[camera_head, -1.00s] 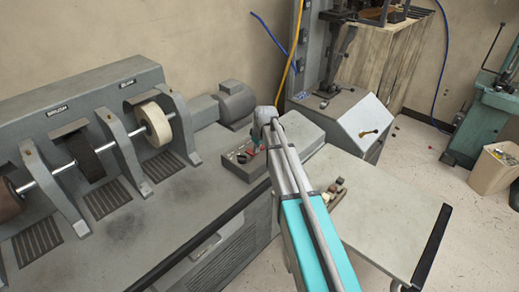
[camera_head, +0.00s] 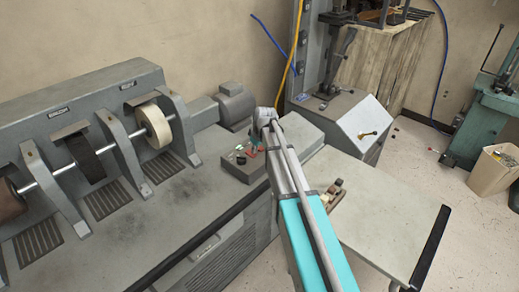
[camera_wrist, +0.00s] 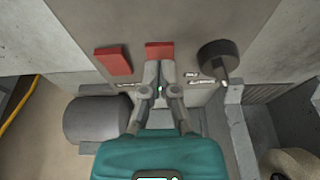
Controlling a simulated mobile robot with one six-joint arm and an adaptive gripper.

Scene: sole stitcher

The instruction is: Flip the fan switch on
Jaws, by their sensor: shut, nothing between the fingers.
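The grey switch panel (camera_wrist: 185,30) fills the top of the wrist view. It carries a red switch (camera_wrist: 114,61) on the left, a second red switch (camera_wrist: 159,50) in the middle and a black knob (camera_wrist: 218,60) on the right. Small labels sit below them; I cannot read which is the fan's. My gripper (camera_wrist: 160,68) is shut and empty, its tips at the lower edge of the middle red switch. I cannot tell whether they touch it. In the head view my gripper (camera_head: 256,149) is over the control box (camera_head: 241,172), partly hidden by my arm.
The grinding machine with wheels (camera_head: 155,127) and a shaft stands to the left. A grey motor (camera_head: 236,105) lies behind the control box. A grey table (camera_head: 385,225) with small blocks (camera_head: 334,193) is at right. A yellow hose (camera_head: 289,70) hangs behind.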

